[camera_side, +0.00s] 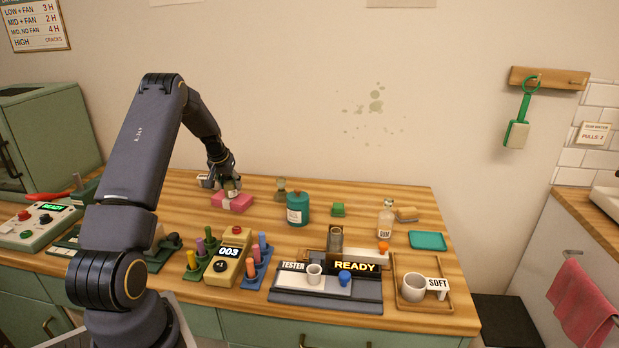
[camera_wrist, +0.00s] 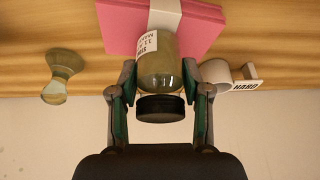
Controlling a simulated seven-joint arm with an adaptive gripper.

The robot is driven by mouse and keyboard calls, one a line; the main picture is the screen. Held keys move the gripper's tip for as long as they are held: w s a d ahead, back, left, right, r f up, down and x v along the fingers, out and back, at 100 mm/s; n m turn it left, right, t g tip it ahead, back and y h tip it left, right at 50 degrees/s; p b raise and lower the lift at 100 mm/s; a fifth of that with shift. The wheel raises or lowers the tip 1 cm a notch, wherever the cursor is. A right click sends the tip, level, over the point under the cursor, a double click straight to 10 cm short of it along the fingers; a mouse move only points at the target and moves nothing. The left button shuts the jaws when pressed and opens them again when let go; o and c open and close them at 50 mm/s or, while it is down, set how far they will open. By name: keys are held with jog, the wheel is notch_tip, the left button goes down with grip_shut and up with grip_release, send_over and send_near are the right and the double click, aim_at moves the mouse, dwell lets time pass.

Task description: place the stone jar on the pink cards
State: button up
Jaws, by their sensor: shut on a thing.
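My gripper (camera_side: 226,177) is shut on the stone jar (camera_side: 232,190), with a finger on each side of it. In the wrist view the stone jar (camera_wrist: 158,72) has a black lid, an olive-grey body and a white printed label, between my fingers (camera_wrist: 159,78). The pink cards (camera_side: 232,203) are a flat stack on the wooden table; in the wrist view the pink cards (camera_wrist: 190,28) show a white band. The jar's base is at the cards, over the band. I cannot tell whether it touches them or hangs just above.
A white cup with a HARD sign (camera_wrist: 218,76) stands close beside the cards. A glass vessel (camera_side: 281,188) and a teal jar (camera_side: 298,209) stand to the right. Peg racks and a 003 counter (camera_side: 229,257) are in front. Some wood around the cards is bare.

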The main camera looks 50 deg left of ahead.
jog(key=shift+f, duration=0.15)
jog(key=o, duration=1.2)
jog(key=v, duration=1.2)
jog(key=w+d+r+m+t, duration=0.1)
jog(key=d+r, duration=0.3)
jog(key=d, duration=0.4)
jog(key=w+d+r+m+h, duration=0.15)
jog(key=d+r, duration=0.25)
jog(key=d, duration=0.4)
jog(key=d+r+m+t, duration=0.15)
jog(key=d+r, duration=0.25)
jog(key=d, duration=0.5)
jog(key=s+d+m, duration=0.1)
jog(key=s+d, duration=0.4)
jog(key=d, duration=0.1)
jog(key=s+d+m+h, duration=0.1)
jog(key=s+d+m, duration=0.1)
jog(key=s+d, duration=0.3)
jog(key=s+d+m, duration=0.2)
jog(key=s+d, duration=0.3)
jog(key=d, duration=0.2)
jog(key=shift+s+d+f+h, duration=0.1)
jog(key=shift+d+f+h, duration=0.1)
jog(key=shift+d+h, duration=0.15)
